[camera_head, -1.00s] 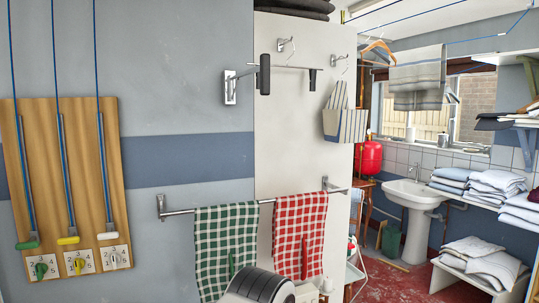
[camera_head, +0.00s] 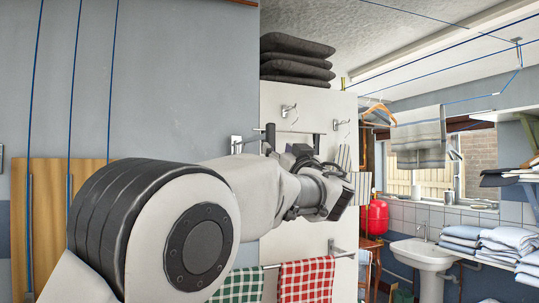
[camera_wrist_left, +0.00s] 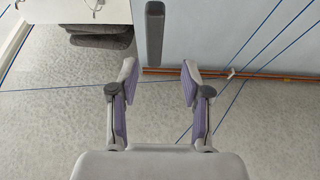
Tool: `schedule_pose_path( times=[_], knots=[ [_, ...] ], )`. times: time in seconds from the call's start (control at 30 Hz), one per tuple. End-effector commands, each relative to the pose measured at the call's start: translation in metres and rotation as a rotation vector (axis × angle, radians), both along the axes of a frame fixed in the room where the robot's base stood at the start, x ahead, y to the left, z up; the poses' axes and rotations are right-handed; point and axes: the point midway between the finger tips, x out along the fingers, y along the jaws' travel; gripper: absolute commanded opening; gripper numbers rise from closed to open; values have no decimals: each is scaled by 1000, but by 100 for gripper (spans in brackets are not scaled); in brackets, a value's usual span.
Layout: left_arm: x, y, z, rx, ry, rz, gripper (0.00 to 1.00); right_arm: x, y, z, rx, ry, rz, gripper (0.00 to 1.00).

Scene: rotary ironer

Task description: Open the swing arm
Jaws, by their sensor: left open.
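The swing arm (camera_head: 270,136) is on the wall, with an upright black handle at its end near the wall bracket (camera_head: 236,145). My left arm covers its lower part in the head view. A dark grey upright bar (camera_wrist_left: 155,32), which looks like the handle, shows in the left wrist view. My left gripper (camera_wrist_left: 158,80) is open and empty, its two fingers spread. The bar is beyond the fingertips, roughly in line with the gap and apart from them. In the head view the gripper is at the arm's right end, its fingertips unclear. My right gripper is not in view.
A red checked towel (camera_head: 306,281) and a green checked towel (camera_head: 237,286) hang on a rail below my arm. Dark cushions (camera_head: 297,58) are stacked above the white panel. Blue lines cross overhead. A sink (camera_head: 421,256) and folded linens stand at the right.

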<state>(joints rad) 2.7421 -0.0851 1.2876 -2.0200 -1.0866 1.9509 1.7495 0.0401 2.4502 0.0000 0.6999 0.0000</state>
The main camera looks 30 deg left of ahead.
Motion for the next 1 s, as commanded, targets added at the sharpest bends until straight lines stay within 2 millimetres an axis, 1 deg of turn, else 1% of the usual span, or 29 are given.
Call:
schedule_pose_path(
  times=[0.03, 0.2, 0.3, 0.43, 0.67, 0.77, 0.8, 0.83, 1.0],
  knots=[
    [5, 6, 5, -3, 5, 0, 48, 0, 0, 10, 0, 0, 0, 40],
    [23, 31, 21, -4, 7, 2, 48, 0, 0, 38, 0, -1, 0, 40],
    [33, 44, 26, -3, 8, 2, 48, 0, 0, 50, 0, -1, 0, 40],
    [40, 53, 27, 0, 8, 0, 48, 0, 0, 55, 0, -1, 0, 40],
    [41, 55, 24, -1, 7, 0, 48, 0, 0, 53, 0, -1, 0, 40],
    [41, 55, 24, -2, 8, 0, 16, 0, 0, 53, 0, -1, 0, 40],
    [41, 55, 24, -1, 7, 0, 2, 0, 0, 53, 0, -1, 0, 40],
    [41, 55, 24, -1, 9, 0, 0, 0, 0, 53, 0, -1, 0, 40],
    [41, 55, 24, -2, 8, -1, 0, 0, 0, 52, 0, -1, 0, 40]
  ],
)
